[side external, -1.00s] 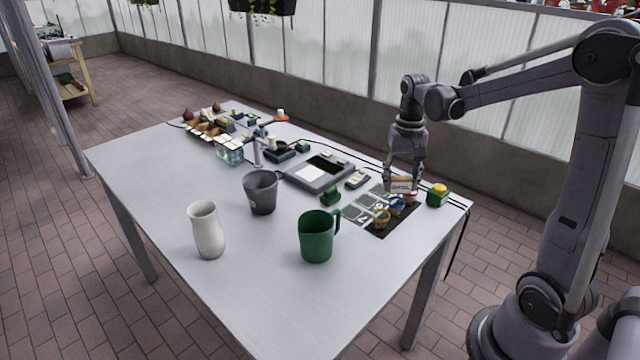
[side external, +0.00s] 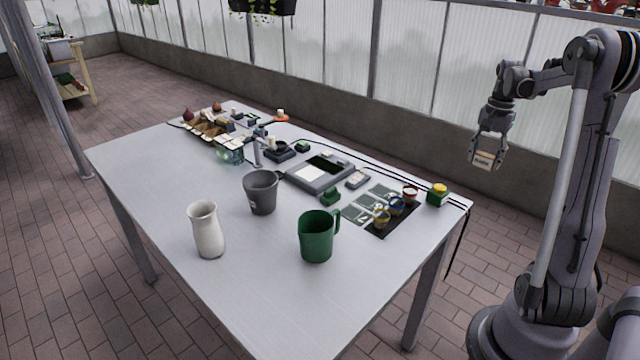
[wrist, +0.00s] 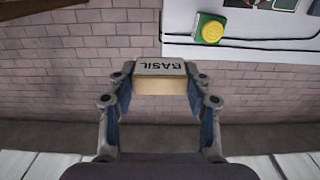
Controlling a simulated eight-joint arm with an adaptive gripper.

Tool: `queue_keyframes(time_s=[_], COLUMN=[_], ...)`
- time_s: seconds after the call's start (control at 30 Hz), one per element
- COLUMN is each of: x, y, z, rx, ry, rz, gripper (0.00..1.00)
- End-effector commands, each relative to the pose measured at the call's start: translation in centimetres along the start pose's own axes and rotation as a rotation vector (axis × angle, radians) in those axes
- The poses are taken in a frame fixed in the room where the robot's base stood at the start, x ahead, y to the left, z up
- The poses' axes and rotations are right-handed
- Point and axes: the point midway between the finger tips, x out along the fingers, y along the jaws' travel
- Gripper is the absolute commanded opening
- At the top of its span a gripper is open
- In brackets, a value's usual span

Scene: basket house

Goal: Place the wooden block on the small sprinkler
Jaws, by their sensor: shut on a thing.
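The wooden block (side external: 483,161), pale with dark BASIL lettering, is held between the fingers of my gripper (side external: 487,152). In the side view they hang in the air beyond the table's right end. In the wrist view the block (wrist: 160,84) sits between the two fingertips, its lettering upside down. I cannot tell for sure which item is the small sprinkler. A green jug with a handle (side external: 316,238) and a dark grey jug (side external: 262,193) stand upright on the table.
The table (side external: 160,190) also holds a white vase (side external: 206,230), a dark mat (side external: 384,229) with small cups, a grey flat device (side external: 300,182) and a green box with a yellow button (side external: 438,194). Its front left is clear. Cables run along the back edge.

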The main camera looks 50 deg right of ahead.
Motion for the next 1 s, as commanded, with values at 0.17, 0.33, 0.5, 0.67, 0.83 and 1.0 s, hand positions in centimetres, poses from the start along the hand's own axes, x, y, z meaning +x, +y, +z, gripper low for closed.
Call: queue_keyframes(time_s=[0.17, 0.33, 0.5, 0.67, 0.83, 1.0], x=[2.2, 4.2, 5.5, 6.2, 8.4, 9.8], y=[-3.7, -6.9, -9.0, -9.6, -9.6, -9.6], z=[0.7, 1.2, 1.6, 1.7, 1.7, 1.7], rx=[-0.006, -0.006, -0.003, -0.002, -0.002, -0.002], ry=[0.0, 0.0, 0.0, 0.0, 0.0, 0.0], rz=[0.0, 0.0, 0.0, 0.0, 0.0, 0.0], gripper=[0.31, 0.31, 0.31, 0.31, 0.31, 0.31])
